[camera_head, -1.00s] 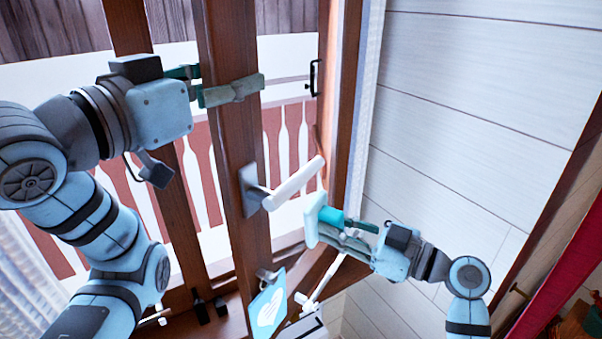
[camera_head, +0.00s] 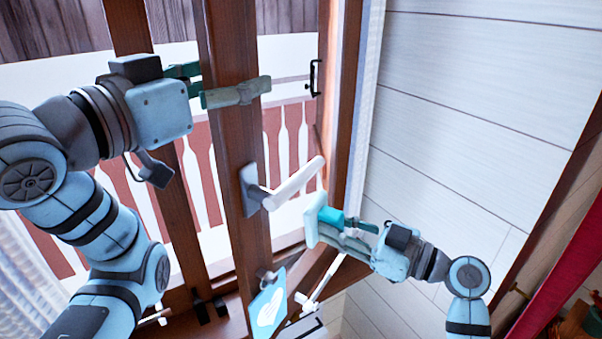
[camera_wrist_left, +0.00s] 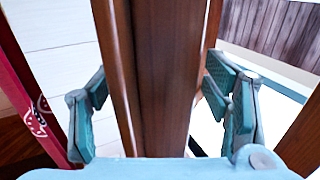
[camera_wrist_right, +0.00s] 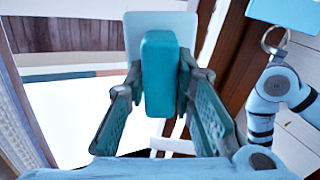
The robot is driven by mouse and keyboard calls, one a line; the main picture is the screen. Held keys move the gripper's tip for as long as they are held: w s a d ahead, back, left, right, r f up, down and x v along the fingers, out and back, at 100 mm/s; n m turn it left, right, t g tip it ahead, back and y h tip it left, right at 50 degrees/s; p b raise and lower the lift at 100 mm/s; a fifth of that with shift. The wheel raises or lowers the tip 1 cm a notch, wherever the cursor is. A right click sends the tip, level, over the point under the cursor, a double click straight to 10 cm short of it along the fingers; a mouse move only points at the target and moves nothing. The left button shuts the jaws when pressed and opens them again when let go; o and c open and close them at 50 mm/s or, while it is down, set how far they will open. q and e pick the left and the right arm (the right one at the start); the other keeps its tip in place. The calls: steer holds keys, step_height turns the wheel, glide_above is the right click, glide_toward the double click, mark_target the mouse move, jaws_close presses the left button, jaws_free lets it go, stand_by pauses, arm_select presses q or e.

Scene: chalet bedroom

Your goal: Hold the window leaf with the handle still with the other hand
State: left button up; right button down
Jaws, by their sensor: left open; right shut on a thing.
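The window leaf's brown wooden stile (camera_head: 228,150) runs down the middle of the head view. Its white lever handle (camera_head: 293,187) sits on a grey plate and points up to the right. My left gripper (camera_head: 218,85) is open around the stile above the handle. In the left wrist view the stile (camera_wrist_left: 158,70) stands between the spread fingers, with visible gaps on both sides. My right gripper (camera_head: 350,232) is shut on the teal grip (camera_wrist_right: 158,75) of a tool with a pale flat head (camera_head: 313,220), right of and below the handle.
A blue tag with a white heart (camera_head: 267,310) hangs low on the stile. A black bracket (camera_head: 315,78) is on the frame at right. A pale panelled wall (camera_head: 470,120) fills the right side. A railing shows outside through the glass.

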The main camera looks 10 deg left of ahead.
step_height(320, 180, down, 3)
steer(key=b, duration=0.2)
steer(key=shift+r+b, duration=0.15)
steer(key=shift+b, duration=0.2)
arm_select(q)
steer(key=v, duration=0.9)
